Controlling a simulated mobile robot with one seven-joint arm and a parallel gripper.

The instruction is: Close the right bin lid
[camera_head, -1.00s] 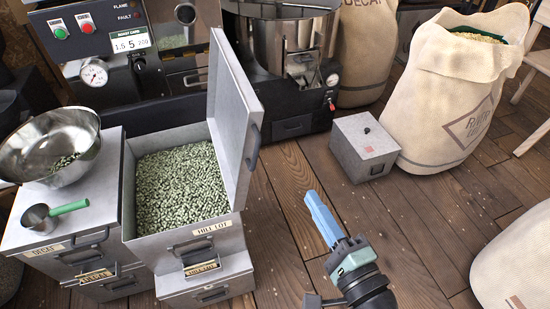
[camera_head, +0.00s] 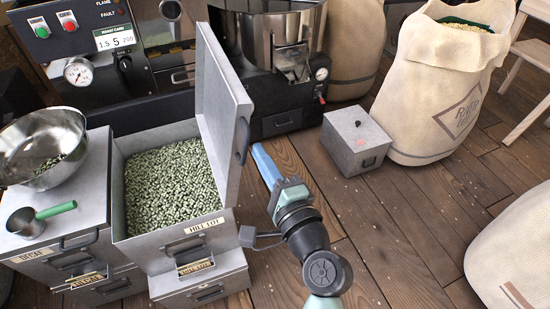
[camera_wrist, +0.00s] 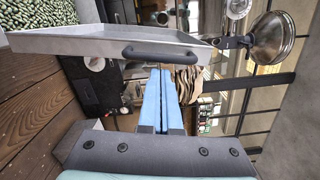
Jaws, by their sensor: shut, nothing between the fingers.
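The right bin (camera_head: 200,232), labelled "HILL LOT", is full of pale green beans (camera_head: 172,187). Its grey lid (camera_head: 222,115) stands up, hinged on the bin's right side, with a dark handle (camera_head: 243,142) on its outer face. My gripper (camera_head: 262,158) is to the right of the raised lid, its blue fingers shut and empty, pointing up and left in the head view. In the wrist view the shut fingers (camera_wrist: 163,95) lie close to the lid (camera_wrist: 110,38) and its handle (camera_wrist: 160,53). I cannot tell whether they touch it.
The left bin (camera_head: 65,240) is closed, with a steel bowl (camera_head: 42,150) and a green-handled scoop (camera_head: 40,217) on top. A small grey box (camera_head: 356,142) stands on the floor to the right. A roaster (camera_head: 285,100) is behind.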

